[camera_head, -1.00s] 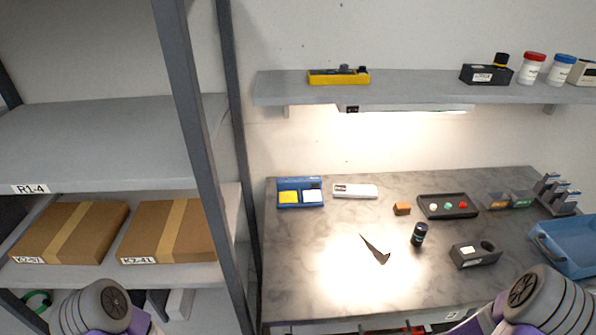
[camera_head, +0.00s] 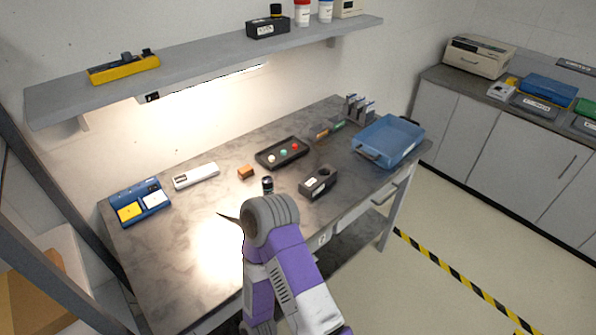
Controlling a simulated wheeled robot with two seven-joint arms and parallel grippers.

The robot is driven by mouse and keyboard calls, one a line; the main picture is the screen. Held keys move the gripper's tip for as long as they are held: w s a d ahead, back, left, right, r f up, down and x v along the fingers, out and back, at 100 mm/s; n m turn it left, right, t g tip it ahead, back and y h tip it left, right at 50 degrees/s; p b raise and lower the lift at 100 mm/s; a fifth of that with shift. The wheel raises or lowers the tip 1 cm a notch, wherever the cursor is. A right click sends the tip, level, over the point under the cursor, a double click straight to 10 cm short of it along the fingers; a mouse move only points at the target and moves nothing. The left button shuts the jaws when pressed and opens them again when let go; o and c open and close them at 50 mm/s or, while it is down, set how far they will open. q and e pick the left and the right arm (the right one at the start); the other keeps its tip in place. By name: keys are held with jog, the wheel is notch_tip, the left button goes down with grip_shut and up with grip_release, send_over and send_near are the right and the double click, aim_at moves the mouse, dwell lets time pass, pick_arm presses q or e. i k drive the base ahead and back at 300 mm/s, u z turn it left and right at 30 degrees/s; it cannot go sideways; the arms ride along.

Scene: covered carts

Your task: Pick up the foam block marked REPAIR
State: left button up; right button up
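No lettering that reads REPAIR can be made out, so I cannot tell which thing is the foam block marked REPAIR. A dark block with a round hole and a white label (camera_head: 318,182) lies on the workbench (camera_head: 190,240); its lettering is too small to read. A small orange-brown block (camera_head: 246,172) lies near the bench's middle. A purple and grey link of one of my arms (camera_head: 275,235) rises in front of the bench and covers part of it.
A black tray (camera_head: 268,160) holds coloured round pieces. A blue bin (camera_head: 364,154) sits at the bench's right end. A blue holder with yellow and white pads (camera_head: 116,204) lies left. A wall shelf (camera_head: 205,61) hangs above. Open floor (camera_head: 445,225) lies right.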

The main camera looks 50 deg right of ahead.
aim_at(315, 183)
jog(key=u, duration=0.1)
jog(key=k, duration=0.4)
jog(key=z, duration=0.4)
jog(key=i, duration=0.3)
jog(key=z, duration=1.35)
jog(key=k, duration=0.55)
jog(key=z, duration=1.15)
jog(key=i, duration=1.1)
jog(key=u, duration=2.45)
